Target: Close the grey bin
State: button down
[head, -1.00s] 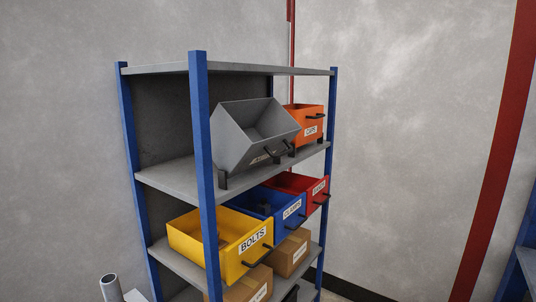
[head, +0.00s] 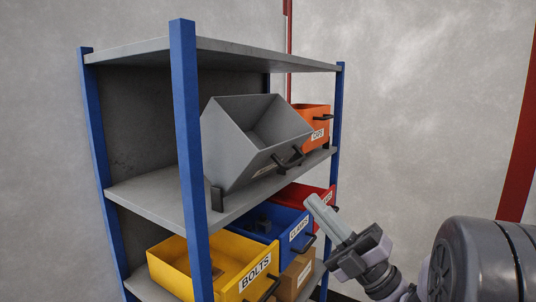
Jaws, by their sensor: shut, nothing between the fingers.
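The grey bin (head: 240,158) sits on the upper-middle shelf of the blue-posted rack. It is tipped forward, with its open top facing up and toward me. It has a black handle (head: 289,157) on its front and a dark bracket (head: 216,200) at its lower left. My gripper (head: 322,212) is at the lower right of the bin, in front of the shelf edge and apart from the bin. Its pale fingers are together and point up and left, with nothing held.
An orange bin (head: 311,124) stands right of the grey bin. Below are yellow (head: 205,262), blue (head: 280,229) and red (head: 297,199) bins, with cardboard boxes lower. A blue post (head: 187,130) stands at the front left.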

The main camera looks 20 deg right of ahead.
aim_at(268, 151)
jog(key=p+x, duration=0.3)
jog(key=x, duration=0.8)
jog(key=shift+w, duration=0.15)
jog(key=shift+r, duration=0.1)
